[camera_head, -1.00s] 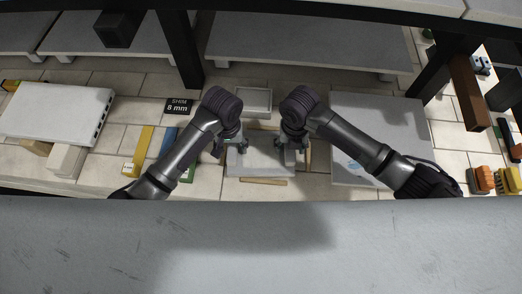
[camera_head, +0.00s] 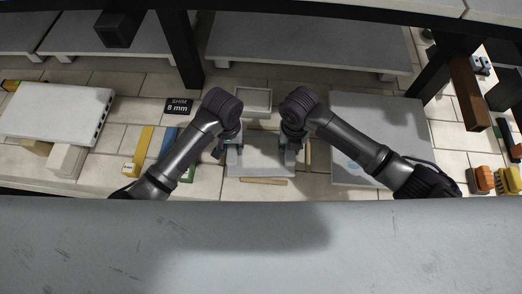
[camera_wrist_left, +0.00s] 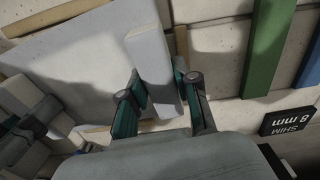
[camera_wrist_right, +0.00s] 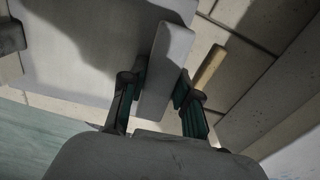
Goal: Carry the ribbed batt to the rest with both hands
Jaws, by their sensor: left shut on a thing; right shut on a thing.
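The ribbed batt (camera_head: 262,160) is a flat grey slab lying level between my two grippers, with a raised rib along each side. My left gripper (camera_head: 232,151) is shut on the left rib (camera_wrist_left: 151,62), with one finger on each side of it in the left wrist view. My right gripper (camera_head: 291,150) is shut on the right rib (camera_wrist_right: 166,66), seen in the right wrist view. The underside of the batt is hidden, so I cannot tell whether it touches what is below. I cannot tell for sure which thing is the rest.
Wooden strips (camera_head: 264,181) show at the batt's near edge. A small grey tray (camera_head: 254,99) lies behind it. A large grey slab (camera_head: 385,120) lies to the right. A white slab (camera_head: 50,108) on blocks and a yellow bar (camera_head: 140,150) are to the left.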

